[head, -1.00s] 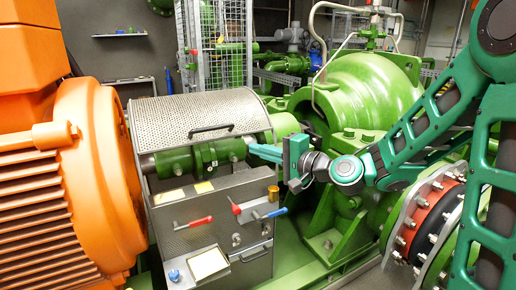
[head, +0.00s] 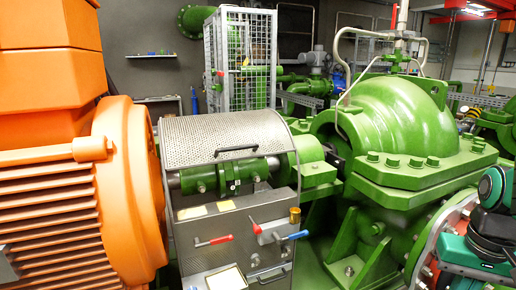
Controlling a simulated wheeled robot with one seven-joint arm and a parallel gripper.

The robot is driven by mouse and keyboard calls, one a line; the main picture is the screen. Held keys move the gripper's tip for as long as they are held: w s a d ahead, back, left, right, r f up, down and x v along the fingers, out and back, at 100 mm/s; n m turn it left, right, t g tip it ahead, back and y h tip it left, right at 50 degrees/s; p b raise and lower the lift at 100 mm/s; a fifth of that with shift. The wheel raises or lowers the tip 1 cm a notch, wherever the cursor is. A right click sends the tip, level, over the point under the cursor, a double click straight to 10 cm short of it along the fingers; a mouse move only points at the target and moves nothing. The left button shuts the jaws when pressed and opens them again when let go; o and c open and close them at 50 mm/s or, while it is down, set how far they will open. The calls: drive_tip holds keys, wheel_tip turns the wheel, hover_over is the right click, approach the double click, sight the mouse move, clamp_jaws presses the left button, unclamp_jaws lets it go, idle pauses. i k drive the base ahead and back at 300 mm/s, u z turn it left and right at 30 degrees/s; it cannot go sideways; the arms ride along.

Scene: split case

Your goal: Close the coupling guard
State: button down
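The coupling guard (head: 222,132) is an arched, perforated metal cover with a dark handle (head: 237,150) on its front edge. It sits over the upper back of the green coupling (head: 222,178). The coupling's front is exposed below the guard's front edge, so the guard stands open. Teal and black parts of my arm show at the lower right edge, in front of the pump, well away from the guard. I cannot make out my gripper's fingers there.
A grey panel (head: 200,258) below the coupling carries a red lever (head: 214,241), a blue-handled lever (head: 294,236) and a brass cup (head: 295,215). The orange motor (head: 130,190) stands left, the green pump (head: 395,120) right. A wire cage (head: 240,60) stands behind.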

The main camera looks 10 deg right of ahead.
sight(255, 146)
drive_tip(key=u, duration=2.1)
drive_tip(key=i, duration=0.85)
drive_tip(key=z, duration=2.15)
